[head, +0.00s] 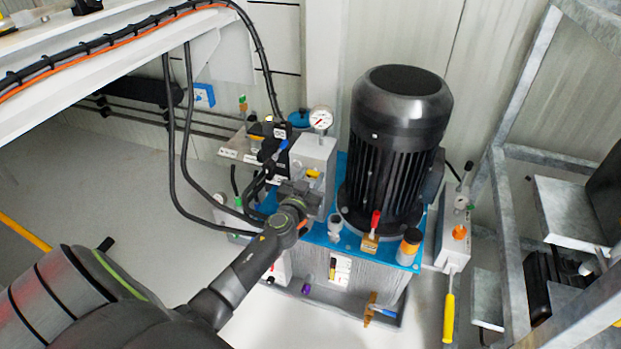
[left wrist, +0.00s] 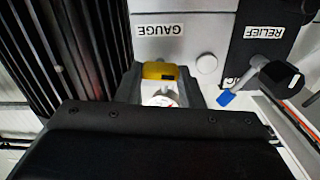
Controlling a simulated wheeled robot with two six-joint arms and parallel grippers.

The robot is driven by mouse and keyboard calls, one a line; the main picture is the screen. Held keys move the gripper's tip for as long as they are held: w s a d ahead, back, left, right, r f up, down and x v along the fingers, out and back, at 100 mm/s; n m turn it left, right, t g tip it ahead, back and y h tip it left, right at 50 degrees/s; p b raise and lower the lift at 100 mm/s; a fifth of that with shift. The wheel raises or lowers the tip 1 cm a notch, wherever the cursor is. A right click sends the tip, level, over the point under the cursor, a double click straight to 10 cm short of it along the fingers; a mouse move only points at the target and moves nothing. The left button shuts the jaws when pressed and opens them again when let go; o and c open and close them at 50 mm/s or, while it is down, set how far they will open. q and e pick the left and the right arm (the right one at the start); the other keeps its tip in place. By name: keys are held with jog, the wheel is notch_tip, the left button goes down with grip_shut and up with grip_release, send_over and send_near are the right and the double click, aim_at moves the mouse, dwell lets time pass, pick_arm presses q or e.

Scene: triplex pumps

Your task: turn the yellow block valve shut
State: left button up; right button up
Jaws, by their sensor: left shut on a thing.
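The yellow block valve (head: 313,174) sits on the front of a light grey block, below the pressure gauge. In the left wrist view its yellow handle (left wrist: 160,71) shows below the GAUGE label, with a pale round part just under it. My left gripper (head: 303,188) reaches the block from the front. In the left wrist view its grey fingers (left wrist: 158,88) stand on both sides of the handle, shut on it. The handle's sides are partly hidden by the fingers. My right gripper is in neither view.
A big black motor (head: 397,140) stands right of the valve on a blue plate (head: 405,258). Black hoses (head: 180,175) hang at left. A red-handled valve (head: 375,222) stands in front of the motor.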

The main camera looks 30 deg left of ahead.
pick_arm(q)
jog(key=shift+f+m, duration=0.1)
jog(key=shift+m, duration=0.7)
jog(key=shift+d+m+b, duration=0.1)
jog(key=shift+m+b, duration=0.2)
jog(key=shift+m, duration=1.6)
jog(key=m, duration=0.2)
jog(key=shift+m, duration=0.4)
jog(key=m, duration=0.7)
jog(key=shift+d+f, duration=0.1)
jog(key=shift+m, duration=0.6)
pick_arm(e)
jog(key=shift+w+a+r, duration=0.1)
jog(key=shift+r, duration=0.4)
pick_arm(q)
jog(key=shift+f+m, duration=0.1)
jog(key=shift+m, duration=0.2)
jog(key=o, duration=1)
